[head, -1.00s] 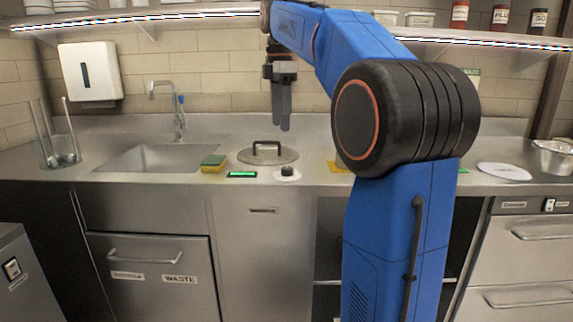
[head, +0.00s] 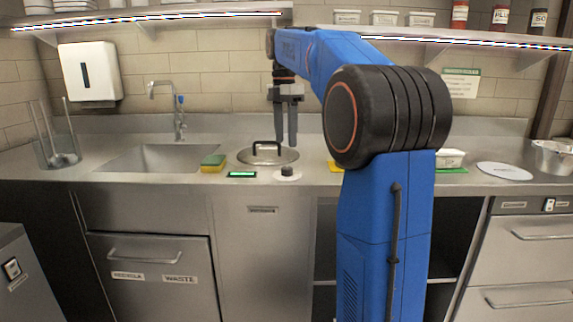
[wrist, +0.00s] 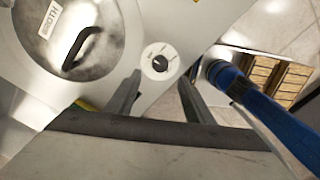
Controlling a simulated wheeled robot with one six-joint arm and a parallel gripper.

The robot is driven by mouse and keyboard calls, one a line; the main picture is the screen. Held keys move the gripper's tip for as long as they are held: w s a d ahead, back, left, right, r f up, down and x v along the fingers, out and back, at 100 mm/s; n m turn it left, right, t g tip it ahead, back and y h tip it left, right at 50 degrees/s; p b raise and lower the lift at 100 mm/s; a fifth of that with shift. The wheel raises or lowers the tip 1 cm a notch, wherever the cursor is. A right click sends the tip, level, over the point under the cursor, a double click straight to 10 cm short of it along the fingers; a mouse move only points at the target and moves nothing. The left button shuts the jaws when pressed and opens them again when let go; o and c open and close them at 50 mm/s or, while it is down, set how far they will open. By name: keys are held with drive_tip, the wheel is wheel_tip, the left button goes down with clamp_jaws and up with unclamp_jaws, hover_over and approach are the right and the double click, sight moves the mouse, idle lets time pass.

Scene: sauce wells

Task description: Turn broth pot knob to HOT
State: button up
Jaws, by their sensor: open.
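The broth pot knob (head: 287,171) is a small black knob on a round white dial, on the counter just right of the lidded pot (head: 262,156). In the wrist view the knob (wrist: 160,63) sits on its dial, whose printed marks are too small to read. The pot's lid (wrist: 70,35) has a black handle and a BROTH label (wrist: 50,18). My gripper (head: 286,144) points down, open and empty, above and apart from the knob. In the wrist view its fingertips (wrist: 160,80) straddle the knob's line, with nothing between them.
A sponge (head: 213,163) and the sink (head: 155,158) are further left. A white plate (head: 504,171) and metal bowl (head: 553,157) stand at the right. A shelf (head: 450,43) runs above.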

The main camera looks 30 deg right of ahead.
sight(287, 168)
drive_tip(key=f, duration=0.9)
drive_tip(key=shift+s, duration=0.25)
drive_tip(key=c, duration=1.1)
